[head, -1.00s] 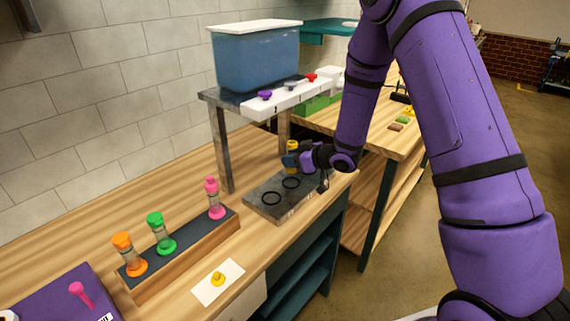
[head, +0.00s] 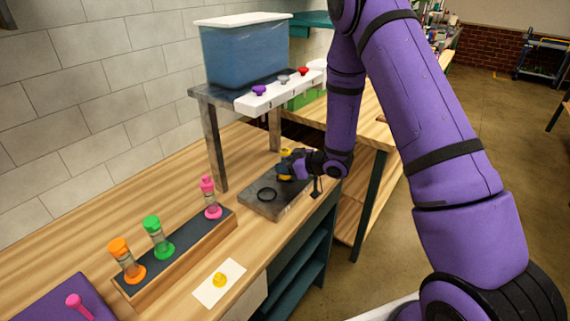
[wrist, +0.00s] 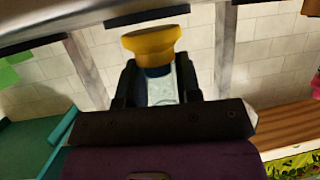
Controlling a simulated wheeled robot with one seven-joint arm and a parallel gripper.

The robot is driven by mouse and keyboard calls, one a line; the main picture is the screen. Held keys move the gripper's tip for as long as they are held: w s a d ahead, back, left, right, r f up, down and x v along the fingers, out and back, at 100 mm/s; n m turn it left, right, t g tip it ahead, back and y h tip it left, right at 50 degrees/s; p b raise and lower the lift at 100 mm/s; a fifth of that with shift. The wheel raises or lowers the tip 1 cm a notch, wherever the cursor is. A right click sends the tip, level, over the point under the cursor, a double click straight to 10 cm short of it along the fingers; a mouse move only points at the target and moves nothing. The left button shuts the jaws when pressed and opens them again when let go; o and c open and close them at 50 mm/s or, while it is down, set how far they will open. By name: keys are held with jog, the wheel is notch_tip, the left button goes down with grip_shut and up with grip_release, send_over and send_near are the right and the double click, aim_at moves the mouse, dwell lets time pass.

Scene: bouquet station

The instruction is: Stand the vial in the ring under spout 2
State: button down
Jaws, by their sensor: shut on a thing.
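My gripper (head: 290,167) is shut on the yellow-capped vial (head: 286,151), which looks upright. In the wrist view the vial's yellow cap (wrist: 153,43) stands above the jaws (wrist: 158,85). The vial's yellow lower end is low over the grey ring plate (head: 255,205), around the place of the middle ring. I cannot tell whether it touches the plate or sits inside the ring. One black ring (head: 267,195) shows empty at the near left; the other rings are hidden by my gripper. The white spout bar (head: 270,97) above carries purple (head: 259,90), grey (head: 283,79) and red (head: 303,71) knobs.
A blue tank (head: 245,55) sits on the metal stand (head: 216,150) behind the plate. A wooden rack (head: 180,262) holds orange, green and pink vials at the left. A white card (head: 208,293) with a yellow piece (head: 219,280) lies in front.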

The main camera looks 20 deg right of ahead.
jog(key=shift+f, duration=0.1)
jog(key=c, duration=0.8)
grip_release()
